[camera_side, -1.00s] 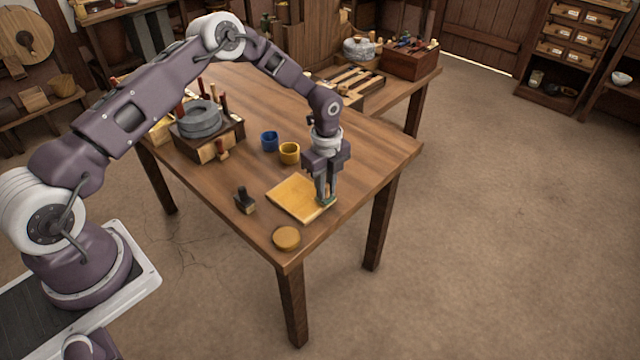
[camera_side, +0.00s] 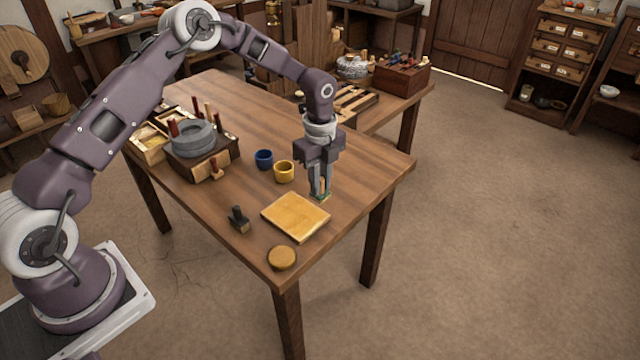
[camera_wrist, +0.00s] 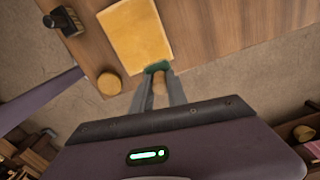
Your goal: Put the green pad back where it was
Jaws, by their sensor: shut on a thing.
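The green pad (camera_side: 320,197) is a small dark green piece with a tan, handle-like part above it. My gripper (camera_side: 320,188) is shut on it, with the tan part between the fingers. The pad is just beyond the far right corner of the yellow board (camera_side: 296,216). I cannot tell whether it touches the table or hangs slightly above it. In the wrist view the green pad (camera_wrist: 157,67) shows at the fingertips (camera_wrist: 159,82), by the edge of the yellow board (camera_wrist: 136,38).
On the wooden table (camera_side: 350,180) stand a yellow cup (camera_side: 284,172), a blue cup (camera_side: 264,159), a dark stamp-like block (camera_side: 239,220) and a round tan disc (camera_side: 282,257). A quern (camera_side: 193,140) stands at the left. The table's right side is clear.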

